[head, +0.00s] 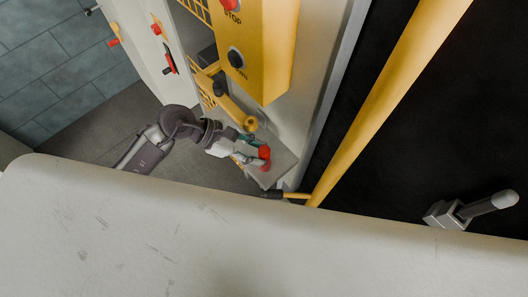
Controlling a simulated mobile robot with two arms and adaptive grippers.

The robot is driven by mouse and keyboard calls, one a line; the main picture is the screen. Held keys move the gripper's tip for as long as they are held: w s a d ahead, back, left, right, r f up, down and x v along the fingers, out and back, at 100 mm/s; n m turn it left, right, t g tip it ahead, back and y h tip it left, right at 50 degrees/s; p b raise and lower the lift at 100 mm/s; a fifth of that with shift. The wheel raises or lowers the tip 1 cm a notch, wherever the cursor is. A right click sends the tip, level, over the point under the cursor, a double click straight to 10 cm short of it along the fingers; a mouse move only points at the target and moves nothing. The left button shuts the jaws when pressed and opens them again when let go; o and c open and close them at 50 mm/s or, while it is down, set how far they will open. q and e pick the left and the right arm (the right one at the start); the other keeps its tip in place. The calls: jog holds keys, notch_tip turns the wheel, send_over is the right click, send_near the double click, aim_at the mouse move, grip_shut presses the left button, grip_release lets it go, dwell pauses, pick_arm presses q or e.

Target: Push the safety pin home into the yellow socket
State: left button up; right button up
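A small red piece (265,154), which looks like the head of the safety pin, shows at the lower middle of the machine, over a pale grey plate. My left gripper (250,149) reaches in from the left, with its fingertips right at the red piece. The view is too small to tell whether the fingers are closed on it. A yellow tube with a round end (249,123), possibly the yellow socket, lies just above the gripper. I cannot see whether the pin is in any hole. My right gripper is out of view.
A yellow control box (262,55) with a red stop button (229,5) and a black knob (236,57) hangs above. A long yellow bar (385,95) crosses at right. A grey lever (475,209) stands before the dark area. A pale surface (150,235) blocks the bottom.

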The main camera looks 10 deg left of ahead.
pick_arm(q)
jog(key=c, duration=0.5)
grip_shut()
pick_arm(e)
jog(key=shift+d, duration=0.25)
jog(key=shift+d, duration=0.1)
pick_arm(q)
jog(key=shift+r, duration=0.15)
notch_tip(320, 180, up, 6)
jog(key=p, duration=0.3)
jog(key=shift+p, duration=0.3)
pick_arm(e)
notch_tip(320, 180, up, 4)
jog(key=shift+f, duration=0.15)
